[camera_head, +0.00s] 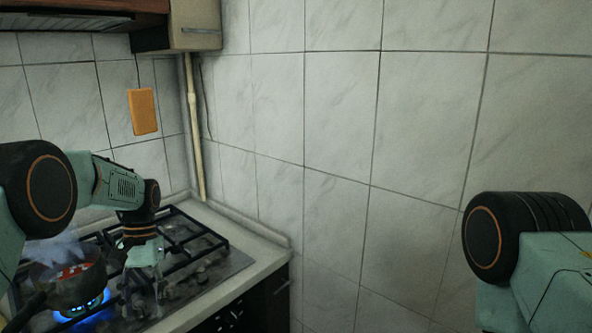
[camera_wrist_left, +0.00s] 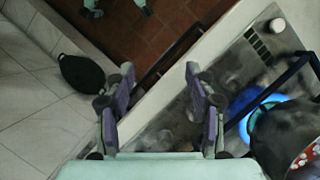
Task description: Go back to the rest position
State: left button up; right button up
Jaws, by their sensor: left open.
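My left arm comes in from the left in the head view and its gripper (camera_head: 142,287) points down over the front of the stove. In the left wrist view the two fingers of this gripper (camera_wrist_left: 160,82) stand wide apart with nothing between them. A dark pot (camera_head: 68,290) with red contents is on a burner with a blue flame, left of the gripper and apart from it. The pot also shows in the left wrist view (camera_wrist_left: 278,132), at the right edge. At the right of the head view only a part of my right arm shows; its gripper is out of view.
The gas stove (camera_head: 222,266) has black grates and is set in a pale counter (camera_head: 262,262) along a tiled wall. An orange board (camera_head: 143,111) hangs on the wall. A dark oval thing (camera_wrist_left: 82,74) shows against pale tiles.

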pick_arm(q)
jog(key=s+d+f+t+b, duration=0.1)
jog(key=s+d+f+b, duration=0.1)
jog(key=s+f, duration=0.5)
jog(key=s+d+f+b, duration=0.2)
jog(key=s+f, duration=0.2)
jog(key=f, duration=0.7)
jog(key=s+d+f+t+b, duration=0.1)
jog(key=s+d+f+b, duration=0.1)
jog(key=s+f, duration=0.5)
jog(key=s+d+f+t+b, duration=0.1)
jog(key=s+f+b, duration=0.1)
jog(key=s, duration=0.7)
jog(key=s+d+f+t+b, duration=0.1)
jog(key=s+f+b, duration=0.2)
jog(key=s, duration=0.6)
jog(key=shift+f, duration=0.35)
jog(key=shift+s+a, duration=0.1)
jog(key=shift+s, duration=0.05)
jog(key=shift+f, duration=0.1)
